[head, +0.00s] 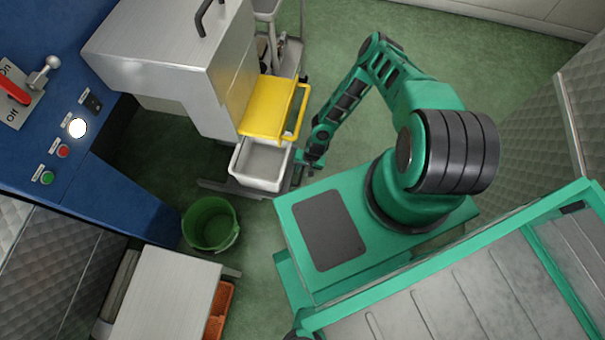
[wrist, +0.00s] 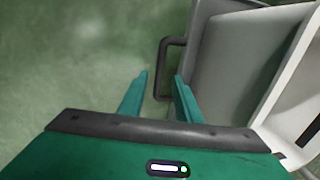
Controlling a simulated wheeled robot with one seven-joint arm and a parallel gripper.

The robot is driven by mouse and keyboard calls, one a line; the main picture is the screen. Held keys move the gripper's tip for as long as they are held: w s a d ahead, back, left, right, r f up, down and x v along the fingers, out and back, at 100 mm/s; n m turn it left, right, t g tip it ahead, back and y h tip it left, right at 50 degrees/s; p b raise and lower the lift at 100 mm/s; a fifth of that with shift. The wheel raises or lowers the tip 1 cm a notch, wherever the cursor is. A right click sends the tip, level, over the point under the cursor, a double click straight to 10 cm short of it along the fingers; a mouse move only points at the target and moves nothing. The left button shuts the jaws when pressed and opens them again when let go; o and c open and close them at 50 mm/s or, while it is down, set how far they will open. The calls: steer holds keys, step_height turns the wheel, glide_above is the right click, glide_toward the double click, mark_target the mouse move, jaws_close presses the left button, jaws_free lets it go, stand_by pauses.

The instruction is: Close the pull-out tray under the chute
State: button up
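The yellow chute (head: 268,105) hangs from the metal machine in the head view. Under it, a white bin (head: 262,186) sticks out, borne by a grey pull-out tray (head: 244,192). In the wrist view the grey tray front (wrist: 225,70) fills the right side, with the white bin (wrist: 292,75) beyond it. A dark bar handle (wrist: 163,62) stands out from the tray front. My gripper (wrist: 161,75) is open, its fingertips on either side of the handle's outer bar, with a gap to the left finger. In the head view my gripper (head: 308,165) is beside the tray's right side, small and partly hidden.
A green bucket (head: 210,224) stands on the floor at the lower left of the tray. A blue control panel (head: 60,130) and a metal-topped cabinet (head: 165,300) are at the left. A wheeled metal frame (head: 285,50) stands behind the chute. Green floor (head: 330,50) is clear at the top.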

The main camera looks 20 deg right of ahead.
mark_target(301, 175)
steer(key=shift+w+a+f, duration=0.1)
steer(key=shift+a+f, duration=0.05)
steer(key=shift+f, duration=0.9)
steer(key=shift+w+a+f, duration=0.1)
steer(key=shift+a+f, duration=0.05)
steer(key=shift+f, duration=0.85)
jaws_close()
